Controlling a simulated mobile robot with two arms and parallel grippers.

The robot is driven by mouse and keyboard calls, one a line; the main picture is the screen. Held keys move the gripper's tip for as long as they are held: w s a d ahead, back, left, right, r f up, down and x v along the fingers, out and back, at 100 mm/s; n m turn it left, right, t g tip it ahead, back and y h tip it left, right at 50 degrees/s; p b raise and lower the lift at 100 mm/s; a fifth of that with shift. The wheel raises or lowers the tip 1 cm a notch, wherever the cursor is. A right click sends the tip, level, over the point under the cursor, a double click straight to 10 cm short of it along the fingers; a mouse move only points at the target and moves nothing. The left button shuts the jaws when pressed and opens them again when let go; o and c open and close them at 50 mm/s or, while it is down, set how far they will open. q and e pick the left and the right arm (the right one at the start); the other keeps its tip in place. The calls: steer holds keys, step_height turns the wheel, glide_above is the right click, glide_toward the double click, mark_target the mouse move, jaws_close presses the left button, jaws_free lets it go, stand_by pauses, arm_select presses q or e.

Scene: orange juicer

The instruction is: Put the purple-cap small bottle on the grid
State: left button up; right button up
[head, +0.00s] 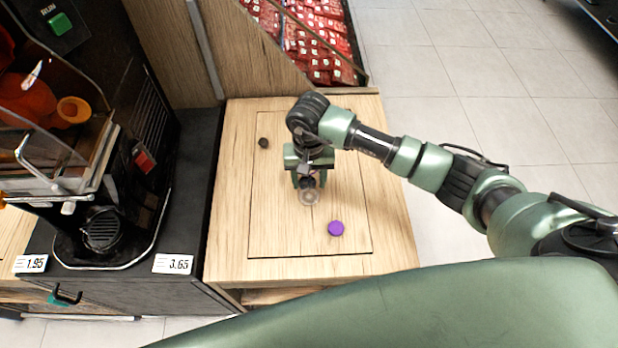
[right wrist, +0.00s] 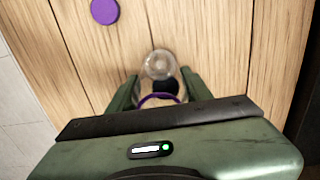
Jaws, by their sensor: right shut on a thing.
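My right gripper (head: 308,181) is over the wooden table and shut on a clear bottle (head: 310,198). In the right wrist view, the clear bottle (right wrist: 158,64) shows between and beyond the fingers (right wrist: 160,90), with a purple ring (right wrist: 160,97) near the jaws. Part of it is hidden by the gripper. A round purple cap (head: 336,228) is on the table in front and to the right of the held bottle; I cannot tell whether a bottle stands under it. It also shows in the right wrist view (right wrist: 105,11). The juicer's round dark grid (head: 102,230) is at the left, empty.
The black juicer (head: 150,110) stands left of the wooden table (head: 235,235), on a dark counter (head: 195,170) with price tags along its front. A small dark cap (head: 263,143) is at the table's back left. A bin of red packets (head: 318,45) is behind.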

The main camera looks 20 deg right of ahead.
steer(key=shift+f, duration=0.2)
steer(key=o, duration=1.3)
steer(key=shift+r, duration=0.1)
